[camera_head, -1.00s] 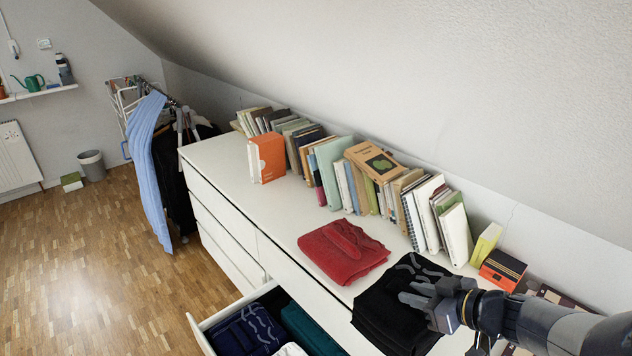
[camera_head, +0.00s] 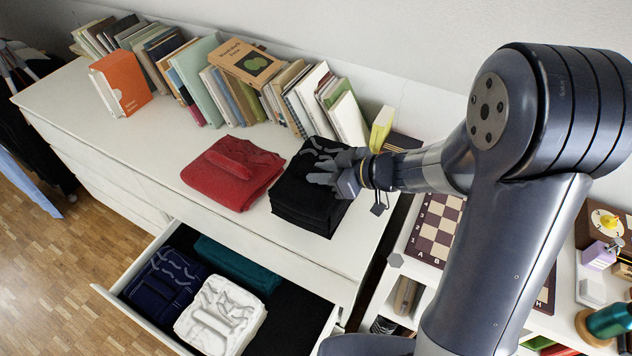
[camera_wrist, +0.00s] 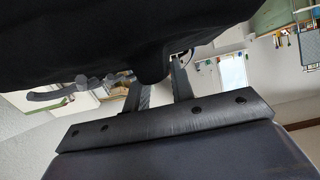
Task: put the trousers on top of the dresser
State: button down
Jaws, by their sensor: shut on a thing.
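Black folded trousers (camera_head: 309,196) lie in a thick, neat block at the right end of the white dresser top (camera_head: 150,150), beside the red garment. I cannot tell whether their underside fully touches the top. My gripper (camera_head: 330,173) reaches in from the right and is shut on the black trousers at their upper right side. In the wrist view, black cloth (camera_wrist: 100,35) hangs across the upper part of the picture, and the fingers (camera_wrist: 160,90) run into it; their tips are hidden by the cloth.
A folded red garment (camera_head: 230,175) lies left of the trousers. A row of books (camera_head: 215,88) stands along the wall behind. The open drawer (camera_head: 130,305) below holds navy, white and teal folded clothes. A chessboard (camera_head: 436,225) lies on a lower shelf at right.

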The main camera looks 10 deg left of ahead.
aim_at(322, 186)
jog(key=shift+f+b, duration=0.5)
jog(key=shift+f, duration=2)
jog(key=c, duration=1.2)
grip_release()
jog(key=shift+r, duration=0.2)
jog(key=p+v, duration=0.1)
jog(key=v, duration=1.1)
jog(key=shift+p, duration=0.3)
jog(key=shift+f, duration=0.15)
